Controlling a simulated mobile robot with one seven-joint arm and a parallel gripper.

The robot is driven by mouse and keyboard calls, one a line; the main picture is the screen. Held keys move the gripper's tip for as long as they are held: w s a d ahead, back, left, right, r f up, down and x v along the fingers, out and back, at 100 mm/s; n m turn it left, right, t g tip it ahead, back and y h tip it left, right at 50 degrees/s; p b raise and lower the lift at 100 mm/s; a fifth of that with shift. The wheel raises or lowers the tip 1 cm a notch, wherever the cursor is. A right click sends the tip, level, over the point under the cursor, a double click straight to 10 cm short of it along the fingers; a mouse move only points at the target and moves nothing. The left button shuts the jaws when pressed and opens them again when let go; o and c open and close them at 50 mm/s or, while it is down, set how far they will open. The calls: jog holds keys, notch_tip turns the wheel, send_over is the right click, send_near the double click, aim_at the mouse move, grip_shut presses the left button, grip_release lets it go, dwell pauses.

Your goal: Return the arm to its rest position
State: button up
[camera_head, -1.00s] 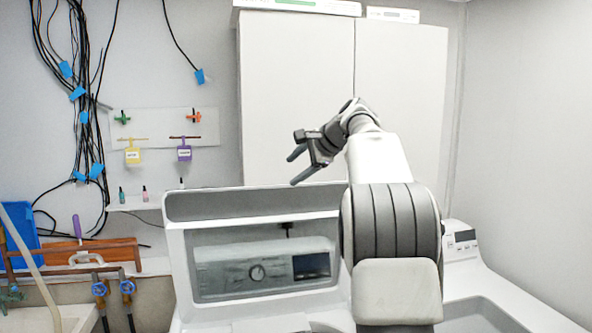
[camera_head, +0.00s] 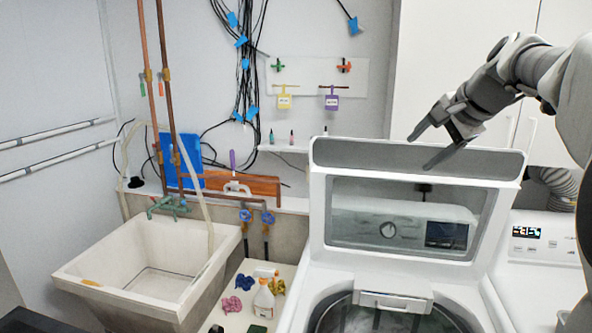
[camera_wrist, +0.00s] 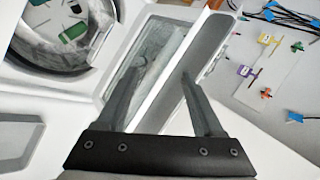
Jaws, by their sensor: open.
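My gripper (camera_head: 422,146) is at the right of the head view, raised in front of the white cabinet and over the washer's open lid. Its two dark fingers are apart, with nothing between them. The wrist view also shows my gripper (camera_wrist: 158,90) with its fingers spread. Beyond the fingers in that view lie the washer's raised lid (camera_wrist: 205,65) and the open drum (camera_wrist: 62,45), with green and white things inside. My arm comes in from the right edge of the head view.
The top-load washer (camera_head: 300,290) stands lid up below my gripper. A white machine with a display (camera_head: 540,250) is at its right. A utility sink (camera_head: 150,262) is at the left, with a spray bottle (camera_head: 264,300) beside it. Cables (camera_head: 243,70) hang on the wall.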

jog(key=s+a+f+n+g, duration=0.1)
jog(key=s+a+f+n, duration=0.2)
jog(key=s+f, duration=0.3)
jog(key=s+a+f+n+g+h+b, duration=0.1)
jog(key=s+a+f+n, duration=0.3)
jog(key=s, duration=0.9)
jog(key=s+a+f+n+h, duration=0.1)
jog(key=s+a+f+n, duration=0.3)
jog(key=s+f, duration=0.6)
jog(key=shift+s+a+f+n+g, duration=0.15)
jog(key=shift+s+n+g, duration=0.25)
jog(key=shift+n, duration=0.7)
